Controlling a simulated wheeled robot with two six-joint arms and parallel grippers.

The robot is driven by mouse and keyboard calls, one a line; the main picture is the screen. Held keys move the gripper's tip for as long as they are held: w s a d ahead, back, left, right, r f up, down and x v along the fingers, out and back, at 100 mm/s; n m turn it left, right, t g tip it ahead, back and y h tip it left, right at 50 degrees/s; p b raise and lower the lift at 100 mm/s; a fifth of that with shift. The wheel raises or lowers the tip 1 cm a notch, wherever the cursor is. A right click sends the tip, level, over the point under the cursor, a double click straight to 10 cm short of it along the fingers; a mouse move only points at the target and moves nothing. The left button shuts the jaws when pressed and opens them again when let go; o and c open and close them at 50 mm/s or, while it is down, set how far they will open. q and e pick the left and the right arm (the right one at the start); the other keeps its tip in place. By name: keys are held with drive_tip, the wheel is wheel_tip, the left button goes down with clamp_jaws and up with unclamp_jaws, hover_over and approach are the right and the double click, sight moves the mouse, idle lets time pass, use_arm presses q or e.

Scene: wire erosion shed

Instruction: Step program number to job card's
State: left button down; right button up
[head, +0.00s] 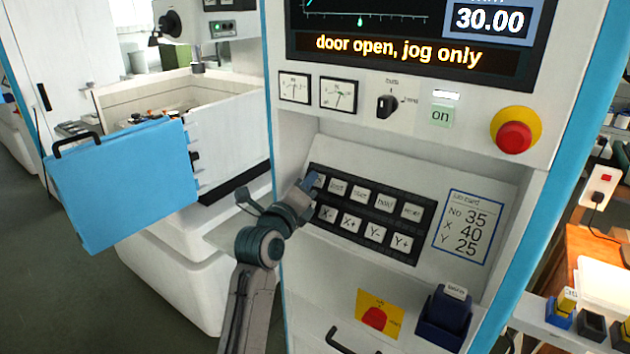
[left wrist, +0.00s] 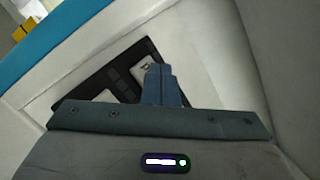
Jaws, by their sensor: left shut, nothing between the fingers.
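The job card (head: 468,230) on the sloped panel reads No 35, X 40, Y 25. Left of it is a black keypad (head: 346,217) with two rows of pale keys; the lower row reads X-, X+, Y-, Y+. My left gripper (head: 313,180) is shut and empty, its tips over the top-left key and hiding most of it; I cannot tell whether they touch. In the left wrist view the closed fingers (left wrist: 160,75) point at the keypad (left wrist: 112,88). The screen (head: 410,35) shows 30.00 and "door open, jog only". My right gripper is not in view.
A red stop button (head: 514,138), a rotary switch (head: 387,105), an "on" button (head: 440,116) and two dials sit above the keypad. A blue door (head: 125,185) hangs open at left. A dark blue holder (head: 446,318) is below the panel.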

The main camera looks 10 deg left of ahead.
use_arm(q)
drive_tip(key=shift+w, duration=0.1)
idle(0.5)
drive_tip(key=shift+s+a+r, duration=0.2)
drive_tip(key=shift+s+r, duration=0.2)
drive_tip(key=shift+s, duration=0.25)
drive_tip(key=shift+w+d+f+b, duration=0.1)
drive_tip(key=shift+w+f+b, duration=0.1)
drive_tip(key=shift+b, duration=0.1)
drive_tip(key=shift+w, duration=0.15)
